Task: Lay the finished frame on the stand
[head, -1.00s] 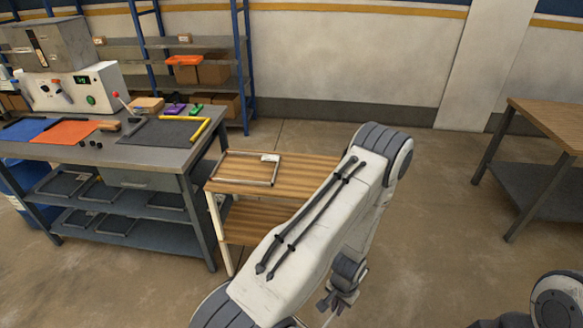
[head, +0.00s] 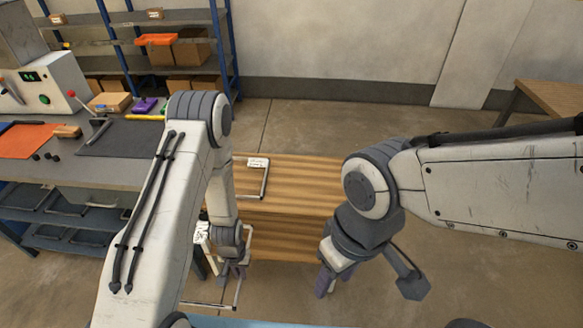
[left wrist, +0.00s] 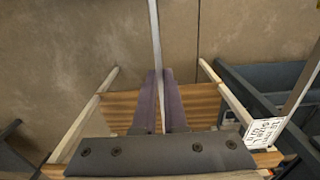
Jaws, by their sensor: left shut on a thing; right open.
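My left gripper (head: 235,270) is shut on one bar of a thin metal frame (head: 236,293) with a white label. It holds this frame low, at the front left of the wooden stand (head: 305,185). In the left wrist view the bar (left wrist: 156,35) runs between the purple fingers (left wrist: 160,100), and the label (left wrist: 264,130) shows at right. A second thin frame with a label (head: 266,180) lies on the stand's top, partly hidden by my left arm. My right gripper (head: 326,281) is open and empty in front of the stand.
A grey workbench (head: 80,172) with a dark mat stands at left, with trays on its lower shelves. A blue shelf rack (head: 175,45) stands behind. The right part of the stand's top is bare. Another table (head: 555,95) is at far right.

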